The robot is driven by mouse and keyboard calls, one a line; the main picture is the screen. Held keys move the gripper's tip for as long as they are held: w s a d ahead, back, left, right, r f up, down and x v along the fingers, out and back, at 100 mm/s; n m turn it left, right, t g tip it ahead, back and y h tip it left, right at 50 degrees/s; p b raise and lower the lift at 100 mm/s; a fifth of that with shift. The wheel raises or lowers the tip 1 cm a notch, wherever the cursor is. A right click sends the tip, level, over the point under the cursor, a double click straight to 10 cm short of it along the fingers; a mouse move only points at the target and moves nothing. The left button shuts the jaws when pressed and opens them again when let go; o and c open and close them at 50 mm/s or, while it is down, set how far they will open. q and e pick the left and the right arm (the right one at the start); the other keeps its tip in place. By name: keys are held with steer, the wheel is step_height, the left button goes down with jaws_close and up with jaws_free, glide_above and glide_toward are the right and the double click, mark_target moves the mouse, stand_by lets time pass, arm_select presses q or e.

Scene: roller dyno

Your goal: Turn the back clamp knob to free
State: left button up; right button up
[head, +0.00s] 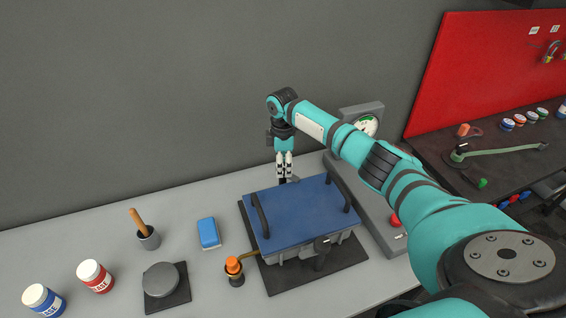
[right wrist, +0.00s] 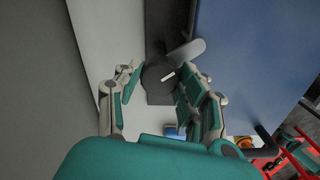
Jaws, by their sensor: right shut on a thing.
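The back clamp knob (right wrist: 157,84) is dark and round with a white index line, at the back edge of the blue-topped unit (head: 300,208). In the right wrist view a grey tab (right wrist: 186,53) sticks out beside it, over the blue top's edge. My right gripper (head: 284,178) points down behind the unit and is shut on this knob, with fingers (right wrist: 150,85) on both sides of it. In the head view the gripper mostly hides the knob. A similar dark front clamp knob (head: 323,243) shows at the unit's front. My left gripper is in neither view.
Right of the unit stands a grey console with a gauge (head: 367,125) and a red button (head: 395,220). On the left are a blue sponge (head: 208,233), a brush cup (head: 148,238), a round puck (head: 161,280), an orange-topped holder (head: 234,268) and grease jars (head: 95,275). A wall rises behind.

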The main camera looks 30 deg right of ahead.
steer(key=n, duration=1)
steer(key=shift+w, duration=0.1)
steer(key=shift+r+n, duration=0.1)
steer(key=shift+n, duration=0.3)
steer(key=o, duration=1.2)
step_height(320, 180, up, 12)
steer(key=shift+f, duration=0.1)
stand_by(0.3)
